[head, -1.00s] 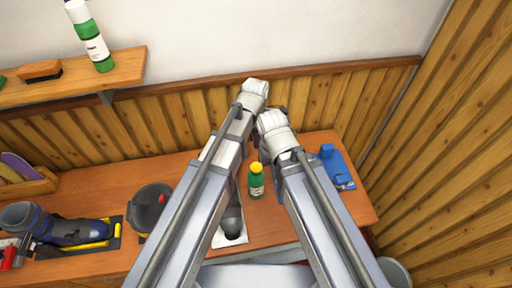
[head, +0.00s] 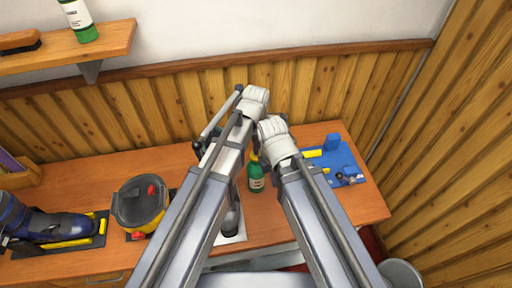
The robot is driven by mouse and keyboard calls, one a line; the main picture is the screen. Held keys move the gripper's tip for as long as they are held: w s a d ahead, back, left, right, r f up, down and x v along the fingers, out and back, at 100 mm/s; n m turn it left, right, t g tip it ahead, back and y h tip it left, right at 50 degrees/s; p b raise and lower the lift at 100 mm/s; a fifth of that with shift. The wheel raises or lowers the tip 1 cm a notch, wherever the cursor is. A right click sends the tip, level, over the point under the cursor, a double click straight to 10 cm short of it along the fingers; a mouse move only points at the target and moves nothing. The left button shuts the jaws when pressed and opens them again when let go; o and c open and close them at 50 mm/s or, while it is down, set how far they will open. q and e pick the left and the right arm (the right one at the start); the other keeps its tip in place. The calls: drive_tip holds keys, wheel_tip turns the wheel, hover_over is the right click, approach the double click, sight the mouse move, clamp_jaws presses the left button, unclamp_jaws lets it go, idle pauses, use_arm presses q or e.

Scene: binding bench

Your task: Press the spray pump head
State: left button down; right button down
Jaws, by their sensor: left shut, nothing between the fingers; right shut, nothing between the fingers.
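A small green bottle (head: 256,183) with a pale label stands upright on the bench between my two arms. Only a sliver of its yellow top (head: 254,158) shows; the rest is hidden. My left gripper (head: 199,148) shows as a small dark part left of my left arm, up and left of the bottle. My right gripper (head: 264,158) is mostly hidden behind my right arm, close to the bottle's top. I cannot tell whether it touches it. Both grippers look empty.
A blue mat (head: 350,160) with tools lies right of the bottle. A white sheet (head: 232,239) with a dark item lies left of it. A dark-lidded tub (head: 138,200) and a boot (head: 45,222) stand further left. A shelf (head: 110,45) hangs upper left.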

use_arm(q)
drive_tip(key=shift+f, duration=0.5)
